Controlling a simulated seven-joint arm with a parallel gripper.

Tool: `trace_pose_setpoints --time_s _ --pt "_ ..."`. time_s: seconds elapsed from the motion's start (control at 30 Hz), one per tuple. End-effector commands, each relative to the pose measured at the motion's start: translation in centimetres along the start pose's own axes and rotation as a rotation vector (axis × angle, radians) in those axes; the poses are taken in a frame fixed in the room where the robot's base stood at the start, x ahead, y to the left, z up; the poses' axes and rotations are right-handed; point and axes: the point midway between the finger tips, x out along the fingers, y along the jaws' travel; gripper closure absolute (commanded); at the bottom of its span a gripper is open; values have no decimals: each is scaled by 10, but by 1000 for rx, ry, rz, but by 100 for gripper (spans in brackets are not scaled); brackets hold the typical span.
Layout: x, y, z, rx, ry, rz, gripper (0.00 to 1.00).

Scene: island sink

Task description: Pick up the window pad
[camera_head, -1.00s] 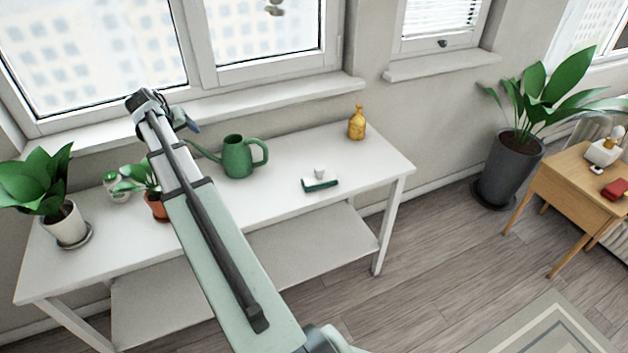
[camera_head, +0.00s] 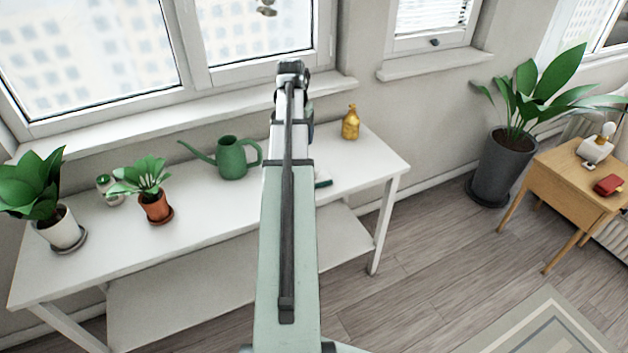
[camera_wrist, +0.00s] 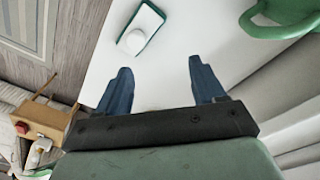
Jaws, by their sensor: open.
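The window pad (camera_wrist: 150,18) is a flat white piece with a green rim and a round white knob on top. It lies on the white table (camera_head: 375,165), and in the wrist view it is beyond my fingertips, left of centre. In the head view my arm hides most of it, and only a small green and white end (camera_head: 323,180) shows. My gripper (camera_wrist: 160,68) is open and empty, with its two blue fingers apart and not touching the pad.
A green watering can (camera_head: 232,158) stands left of my arm, and its handle shows in the wrist view (camera_wrist: 283,28). A yellow bottle (camera_head: 350,123) stands at the table's back right. Two potted plants (camera_head: 154,207) (camera_head: 62,232) and a small jar (camera_head: 106,188) are at the left.

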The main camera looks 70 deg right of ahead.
Motion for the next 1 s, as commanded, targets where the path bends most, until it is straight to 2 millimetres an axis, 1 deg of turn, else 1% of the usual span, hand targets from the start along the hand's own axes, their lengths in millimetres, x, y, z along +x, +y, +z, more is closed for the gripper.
trace_pose_setpoints --time_s 0.03,0.1,0.2,0.3,0.37,0.47,0.8,0.9,1.0 --pt "0 14 -1 27 -19 -7 31" --pt "-1 28 -2 53 -39 -15 31" --pt "-1 41 -2 79 -60 -24 31" --pt "0 47 -2 92 -69 -28 31" --pt "3 48 -2 95 -72 -29 31" --pt "14 48 -1 95 -74 -28 31" --pt "63 46 3 93 -73 -28 31" --pt "74 46 3 93 -73 -28 31" --pt "81 45 3 93 -71 -28 31"
